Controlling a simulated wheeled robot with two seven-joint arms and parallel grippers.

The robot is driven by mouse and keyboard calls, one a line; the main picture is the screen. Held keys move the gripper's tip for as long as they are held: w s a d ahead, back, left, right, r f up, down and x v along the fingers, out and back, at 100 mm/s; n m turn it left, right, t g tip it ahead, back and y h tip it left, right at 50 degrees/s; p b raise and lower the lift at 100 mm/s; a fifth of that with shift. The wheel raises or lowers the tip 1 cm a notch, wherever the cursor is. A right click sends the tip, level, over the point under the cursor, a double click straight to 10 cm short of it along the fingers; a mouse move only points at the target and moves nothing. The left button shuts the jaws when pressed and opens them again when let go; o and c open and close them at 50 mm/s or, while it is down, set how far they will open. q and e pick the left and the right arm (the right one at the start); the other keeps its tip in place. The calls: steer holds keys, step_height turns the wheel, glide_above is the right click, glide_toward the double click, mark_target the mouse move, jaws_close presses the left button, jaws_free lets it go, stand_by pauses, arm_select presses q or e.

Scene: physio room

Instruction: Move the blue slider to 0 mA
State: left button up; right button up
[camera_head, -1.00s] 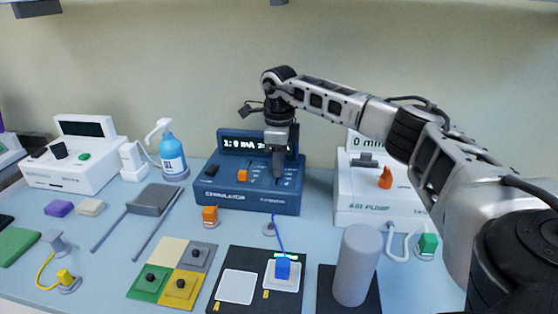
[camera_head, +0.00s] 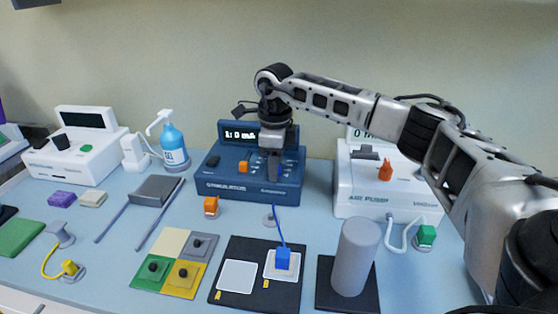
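The dark blue stimulator box (camera_head: 225,187) stands at the back middle of the table, with a lit display (camera_head: 238,134) on top that reads about "1: 0 mA"; its right part is hidden behind my arm. An orange slider knob (camera_head: 244,167) shows on its sloped panel. My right gripper (camera_head: 273,172) points down onto the right part of the panel, its fingers close together. The blue slider is not visible; the gripper covers that spot, so I cannot tell whether it is held. My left gripper is not in view.
A white air pump (camera_head: 362,205) with an orange knob stands close on the right, below my arm. A blue pump bottle (camera_head: 173,148) is at the left.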

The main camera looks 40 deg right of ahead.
steer(key=shift+d, duration=0.2)
steer(key=shift+r, duration=0.35)
step_height(320, 180, up, 11)
steer(key=shift+r+b, duration=0.15)
steer(key=shift+b, duration=0.2)
steer(key=shift+a, duration=0.1)
